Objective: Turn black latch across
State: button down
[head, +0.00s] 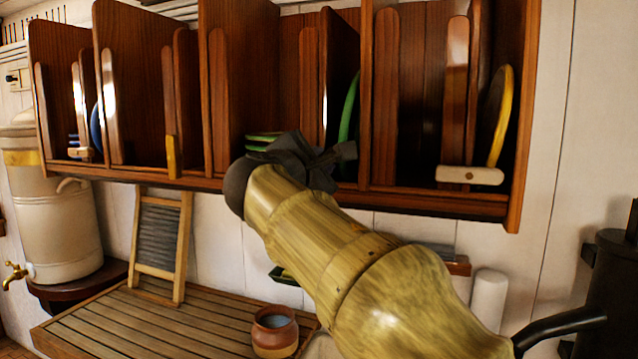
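My gripper (335,155), dark grey, is at the lower front edge of the wooden plate rack (290,190), in front of its middle section. My arm comes up from the lower right and covers part of that edge. I cannot make out a black latch; that part of the edge is hidden behind my gripper. The gripper's fingers are seen from behind, so their opening and any contact are unclear. Other latches show on the rack: a cream one lying across (469,175) at the right, a yellowish upright one (172,157), and a small pale one (82,154) at the left.
Green plates (349,108) and a yellow-rimmed plate (500,115) stand in the rack. Below are a slatted wooden drainboard (150,325), a brown pot (274,333) and a washboard (158,245). A cream urn (55,210) stands left, and a black stove-like object (610,290) right.

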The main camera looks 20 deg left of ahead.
jog(key=shift+d+f+m+b, duration=0.1)
jog(key=shift+f+m+b, duration=0.1)
jog(key=shift+m+b, duration=0.9)
jog(key=shift+a+f+m+b, duration=0.1)
jog(key=shift+f+m+b, duration=0.1)
jog(key=shift+m+b, duration=0.9)
jog(key=shift+d+f+m+b, duration=0.15)
jog(key=shift+m+b, duration=0.55)
jog(key=shift+m, duration=0.8)
jog(key=c, duration=1.2)
grip_release()
jog(key=shift+c, duration=0.2)
jog(key=shift+s, duration=0.15)
jog(key=s+a+b, duration=0.1)
jog(key=s+b, duration=0.3)
jog(key=s, duration=1.3)
jog(key=shift+a+b, duration=0.2)
jog(key=shift+b, duration=0.2)
